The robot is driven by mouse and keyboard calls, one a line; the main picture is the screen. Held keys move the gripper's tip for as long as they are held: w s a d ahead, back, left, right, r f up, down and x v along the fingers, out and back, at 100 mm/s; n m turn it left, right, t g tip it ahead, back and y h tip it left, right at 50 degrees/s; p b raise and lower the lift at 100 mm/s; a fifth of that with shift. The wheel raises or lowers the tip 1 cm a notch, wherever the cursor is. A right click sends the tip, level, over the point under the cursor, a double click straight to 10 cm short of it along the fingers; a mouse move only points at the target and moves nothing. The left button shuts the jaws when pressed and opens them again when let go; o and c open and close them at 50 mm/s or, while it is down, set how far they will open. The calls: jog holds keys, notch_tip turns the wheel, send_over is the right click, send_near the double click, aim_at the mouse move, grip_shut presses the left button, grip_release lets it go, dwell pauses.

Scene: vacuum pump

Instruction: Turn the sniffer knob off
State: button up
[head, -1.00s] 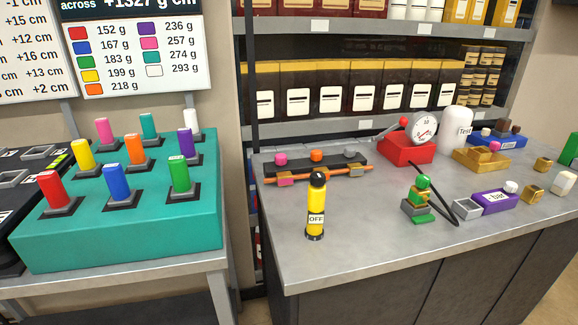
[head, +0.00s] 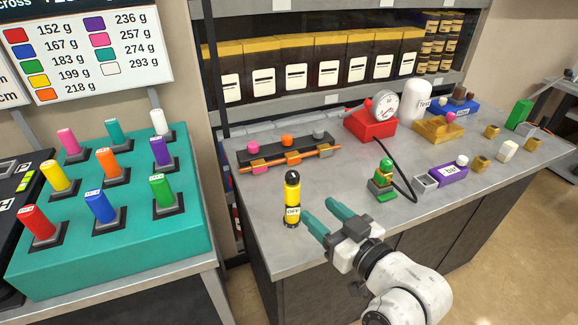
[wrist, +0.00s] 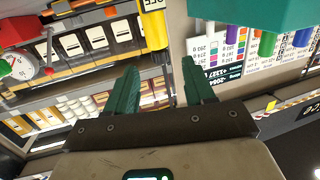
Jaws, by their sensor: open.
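The sniffer is most likely the upright yellow cylinder (head: 292,203) with a black top and a white label reading OFF. It stands near the left front edge of the grey bench in the head view, and part of it shows at the top of the wrist view (wrist: 154,24).
A rack with coloured knobs (head: 285,152) lies behind the cylinder. A green-topped valve (head: 384,180) with a black hose stands to the right, near a red gauge box (head: 370,125) and a purple box (head: 450,174). A teal block with coloured pegs (head: 110,255) stands left, across a gap.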

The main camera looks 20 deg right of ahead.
aim_at(297, 179)
jog(key=shift+t, duration=0.4)
jog(key=x, duration=0.3)
jog(key=r+p+x, duration=0.1)
jog(key=x, duration=0.3)
jog(key=r+p+x, duration=0.1)
jog(key=x, duration=0.3)
jog(key=shift+w+d, duration=0.1)
jog(key=shift+w, duration=0.05)
jog(key=c, duration=0.9)
jog(key=shift+c, duration=0.2)
